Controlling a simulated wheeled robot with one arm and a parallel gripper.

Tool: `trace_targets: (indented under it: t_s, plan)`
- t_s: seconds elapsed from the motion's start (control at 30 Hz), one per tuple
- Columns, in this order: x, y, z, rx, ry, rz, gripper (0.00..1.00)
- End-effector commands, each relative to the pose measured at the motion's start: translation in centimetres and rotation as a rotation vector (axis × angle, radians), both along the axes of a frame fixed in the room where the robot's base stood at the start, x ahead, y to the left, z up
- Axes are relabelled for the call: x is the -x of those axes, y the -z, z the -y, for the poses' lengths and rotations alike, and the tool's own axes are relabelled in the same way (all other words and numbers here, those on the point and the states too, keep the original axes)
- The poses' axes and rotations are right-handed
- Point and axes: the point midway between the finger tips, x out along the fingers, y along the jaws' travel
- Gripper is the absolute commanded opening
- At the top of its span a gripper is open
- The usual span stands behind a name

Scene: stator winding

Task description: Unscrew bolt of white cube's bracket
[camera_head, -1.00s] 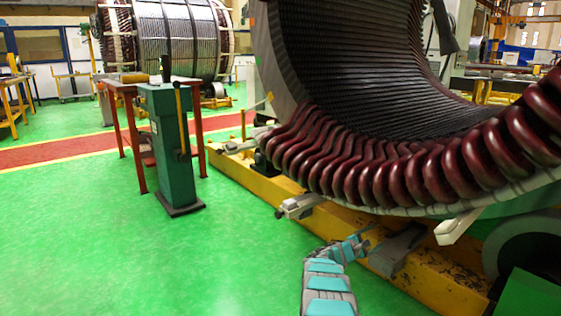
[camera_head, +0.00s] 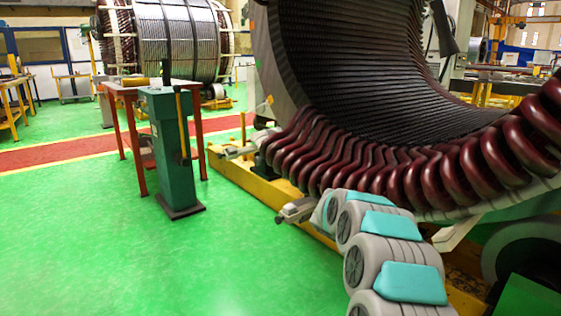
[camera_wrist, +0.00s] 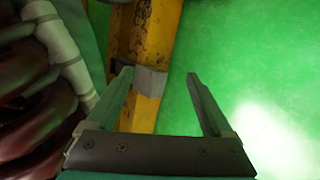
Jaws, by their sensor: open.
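My gripper (camera_wrist: 158,105) is open in the wrist view, with nothing between its two fingers. A grey block or band (camera_wrist: 150,81) on the worn yellow beam (camera_wrist: 147,40) shows beyond the fingers, nearer the left one. Another pale bracket (camera_head: 455,233) shows partly behind my arm. I cannot make out a distinct white cube or a bolt.
The large stator with dark red coils (camera_head: 390,172) fills the right. The coils (camera_wrist: 25,75) also stand close on the left in the wrist view. A green post (camera_head: 172,150) beside a red-legged table stands left. The green floor (camera_head: 150,265) is open.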

Motion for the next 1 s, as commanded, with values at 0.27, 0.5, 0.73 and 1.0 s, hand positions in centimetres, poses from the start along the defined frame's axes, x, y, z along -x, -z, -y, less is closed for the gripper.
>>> trace_targets:
  t_s: [0.27,0.5,0.73,1.0]
  plan:
    - [9.6,-4.5,-2.6,-0.190,0.114,-0.029,0.85]
    - [19.0,-7.3,-4.8,-0.329,0.223,-0.067,0.85]
    - [28.5,-9.3,-7.2,-0.454,0.338,-0.102,0.85]
    - [39.7,-10.6,-10.4,-0.599,0.493,-0.138,0.85]
